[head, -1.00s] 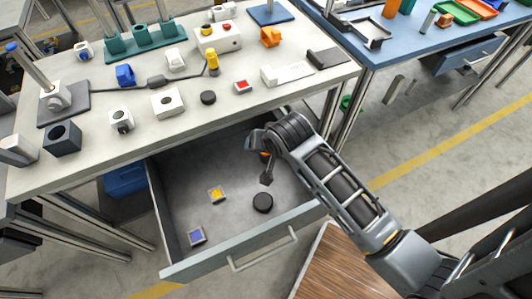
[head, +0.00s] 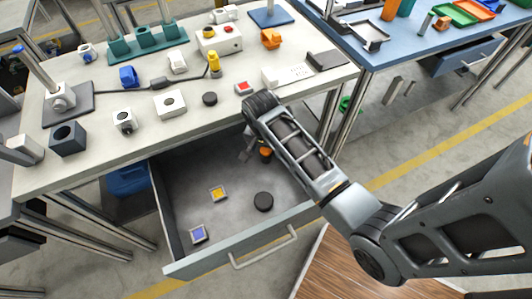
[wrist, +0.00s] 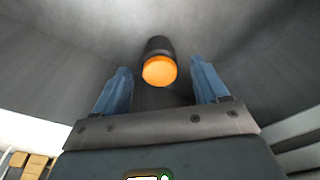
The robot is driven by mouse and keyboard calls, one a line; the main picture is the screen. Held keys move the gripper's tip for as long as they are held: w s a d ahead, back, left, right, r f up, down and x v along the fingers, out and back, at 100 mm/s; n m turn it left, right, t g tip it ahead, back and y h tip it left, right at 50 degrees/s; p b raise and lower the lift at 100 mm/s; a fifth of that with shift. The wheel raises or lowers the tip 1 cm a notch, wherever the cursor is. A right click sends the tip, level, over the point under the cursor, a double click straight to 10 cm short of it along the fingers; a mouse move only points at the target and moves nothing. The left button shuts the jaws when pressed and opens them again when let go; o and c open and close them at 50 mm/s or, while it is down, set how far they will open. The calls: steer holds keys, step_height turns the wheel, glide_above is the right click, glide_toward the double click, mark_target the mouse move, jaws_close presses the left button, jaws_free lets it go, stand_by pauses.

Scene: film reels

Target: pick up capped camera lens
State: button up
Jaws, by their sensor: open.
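The capped camera lens (head: 265,153), a dark cylinder with an orange end, is in the back right of the open drawer, partly hidden by my arm. In the wrist view the lens (wrist: 158,64) appears beyond the fingertips, in line with the gap between them, its orange end facing the camera. My gripper (wrist: 161,78) is open and empty, with one blue finger on each side of the gap. In the head view my gripper (head: 247,148) is mostly hidden behind the wrist, just left of the lens.
The drawer (head: 232,243) also holds a black disc (head: 263,201), a yellow-centred square piece (head: 218,193) and a blue-centred one (head: 198,233). Its walls and the white tabletop edge (head: 110,174) border the space.

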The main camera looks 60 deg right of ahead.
steer(key=shift+d+f, duration=0.15)
steer(key=shift+f, duration=0.75)
steer(key=c, duration=1.2)
